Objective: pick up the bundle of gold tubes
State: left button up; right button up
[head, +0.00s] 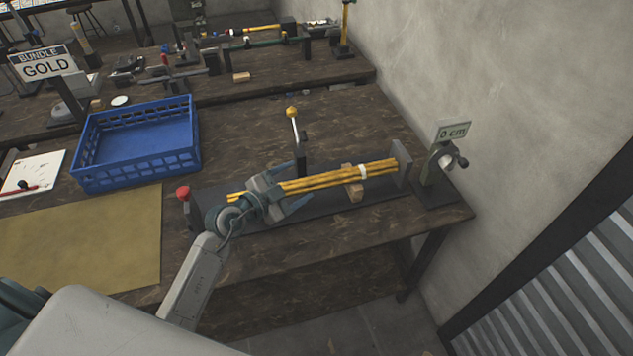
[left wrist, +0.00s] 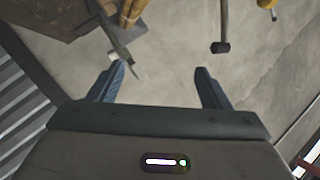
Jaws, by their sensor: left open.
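The bundle of gold tubes (head: 330,179) lies lengthwise over a dark fixture (head: 335,209) on the wooden bench, with a white band (head: 362,171) around it and its right end at a grey plate (head: 401,162). My left gripper (head: 302,184) is open and overlaps the left part of the bundle in the head view, hiding some of it. In the left wrist view the open jaws (left wrist: 161,80) have nothing between them. The gold tubes (left wrist: 131,12) show there at the top, left of centre, beyond the fingertips. My right gripper is not in view.
A blue crate (head: 137,165) stands to the left, near a "BUNDLE GOLD" sign (head: 45,64). A yellow-knobbed lever (head: 296,130) rises behind the tubes. A tan mat (head: 90,240) lies clear at left.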

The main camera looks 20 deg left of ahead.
aim_at(310, 184)
pick_arm(q)
jog(key=w+f+g, duration=0.1)
jog(key=f, duration=0.1)
jog(key=w+f+g+y, duration=0.1)
jog(key=w+f, duration=0.1)
jog(key=f, duration=0.1)
jog(key=w+f+g+y+p, duration=0.1)
jog(key=w+f, duration=0.1)
jog(key=shift+w+f, duration=0.1)
jog(key=shift+f, duration=0.25)
jog(key=shift+w, duration=0.2)
jog(key=p+x, duration=0.1)
jog(key=x, duration=0.3)
jog(key=shift+w, duration=0.1)
jog(key=shift+w+d+f, duration=0.15)
jog(key=shift+w+f, duration=0.05)
jog(key=shift+f, duration=0.05)
jog(key=shift+s+r, duration=0.1)
jog(key=shift+c, duration=0.6)
jog(key=c, duration=0.7)
grip_shut()
